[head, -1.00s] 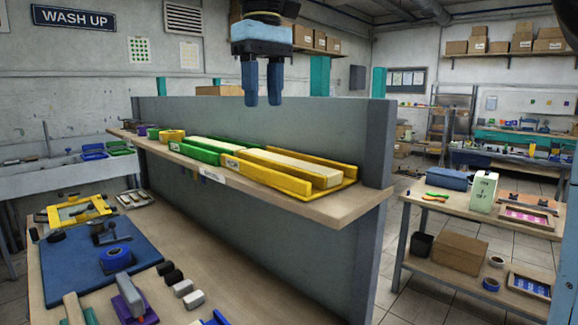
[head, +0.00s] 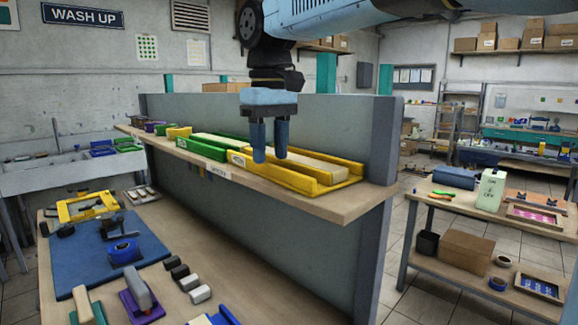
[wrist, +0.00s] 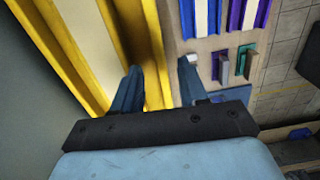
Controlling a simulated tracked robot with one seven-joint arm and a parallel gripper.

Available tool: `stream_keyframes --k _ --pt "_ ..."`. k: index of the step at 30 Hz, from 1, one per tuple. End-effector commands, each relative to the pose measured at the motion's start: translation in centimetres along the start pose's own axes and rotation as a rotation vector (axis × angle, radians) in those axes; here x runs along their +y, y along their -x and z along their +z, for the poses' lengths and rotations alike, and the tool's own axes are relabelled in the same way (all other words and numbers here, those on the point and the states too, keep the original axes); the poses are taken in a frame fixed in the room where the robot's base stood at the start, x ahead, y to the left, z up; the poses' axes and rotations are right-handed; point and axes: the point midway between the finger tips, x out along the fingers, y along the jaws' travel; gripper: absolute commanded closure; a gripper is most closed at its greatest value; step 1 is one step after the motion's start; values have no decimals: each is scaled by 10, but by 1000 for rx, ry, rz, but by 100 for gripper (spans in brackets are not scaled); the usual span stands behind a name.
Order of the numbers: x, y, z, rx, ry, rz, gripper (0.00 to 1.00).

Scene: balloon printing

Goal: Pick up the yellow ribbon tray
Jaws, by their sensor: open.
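The yellow ribbon tray (head: 303,184) lies at the right end of the raised wooden shelf, a long channel with two side walls and a pale ribbon strip inside. My gripper (head: 270,158) points down at its near wall, fingers apart and empty. In the wrist view the yellow tray (wrist: 155,55) runs under the fingers (wrist: 160,68). One fingertip appears on the channel side of the near wall and the other on the shelf-edge side. I cannot tell whether they touch it.
A green tray (head: 203,148) sits directly left of the yellow one. A grey partition (head: 350,130) stands close behind the shelf (head: 340,208). Below, the workbench holds a blue mat (head: 90,250) and several tools. The shelf's right end is bare.

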Motion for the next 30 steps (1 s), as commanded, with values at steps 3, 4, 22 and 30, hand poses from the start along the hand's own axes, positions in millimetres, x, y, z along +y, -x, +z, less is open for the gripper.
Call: stream_keyframes --k 3,4,22,30 --pt "-1 -16 0 -2 1 0 57" --pt "-1 -20 1 -2 0 0 57" --pt "0 -28 0 0 0 0 79" --pt "0 -28 0 0 0 0 100"
